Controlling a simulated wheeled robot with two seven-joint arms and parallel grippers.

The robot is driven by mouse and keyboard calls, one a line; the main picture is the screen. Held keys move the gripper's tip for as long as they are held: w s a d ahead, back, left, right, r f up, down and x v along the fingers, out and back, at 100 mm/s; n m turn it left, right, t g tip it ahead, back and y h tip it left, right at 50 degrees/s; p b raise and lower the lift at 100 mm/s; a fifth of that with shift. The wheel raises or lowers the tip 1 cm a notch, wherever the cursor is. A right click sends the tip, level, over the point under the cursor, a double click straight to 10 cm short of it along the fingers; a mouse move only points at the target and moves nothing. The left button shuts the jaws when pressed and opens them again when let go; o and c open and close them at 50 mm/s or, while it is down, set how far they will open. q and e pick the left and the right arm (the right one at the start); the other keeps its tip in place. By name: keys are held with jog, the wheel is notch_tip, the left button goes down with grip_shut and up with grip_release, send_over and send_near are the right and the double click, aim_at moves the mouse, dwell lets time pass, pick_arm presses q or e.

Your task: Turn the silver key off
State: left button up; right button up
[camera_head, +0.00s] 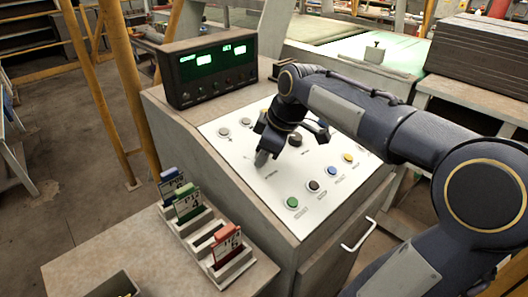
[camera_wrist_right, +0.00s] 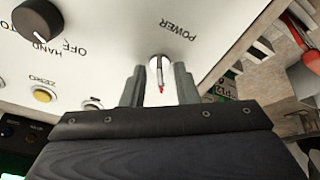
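The silver key (camera_wrist_right: 160,68) sits on the white control panel (camera_wrist_right: 105,50) beside the word POWER in the right wrist view. Its narrow bar has a red tip pointing toward the bottom of that picture. My right gripper (camera_wrist_right: 159,84) is open, with one finger on each side of the key and a visible gap to both. In the head view my right gripper (camera_head: 265,156) is low over the panel's left part, and I cannot make out the key there. My left gripper is not in view.
A black selector knob (camera_wrist_right: 38,22) and a yellow button (camera_wrist_right: 43,95) are on the same panel. A display box (camera_head: 207,70) with green digits stands behind the panel. A rack of coloured cards (camera_head: 218,244) stands at the front left. Coloured buttons line the panel's right side.

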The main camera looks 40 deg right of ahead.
jog(key=a+v, duration=0.1)
jog(key=v, duration=0.6)
jog(key=shift+d+r, duration=0.35)
jog(key=shift+d, duration=0.15)
jog(key=shift+s, duration=0.25)
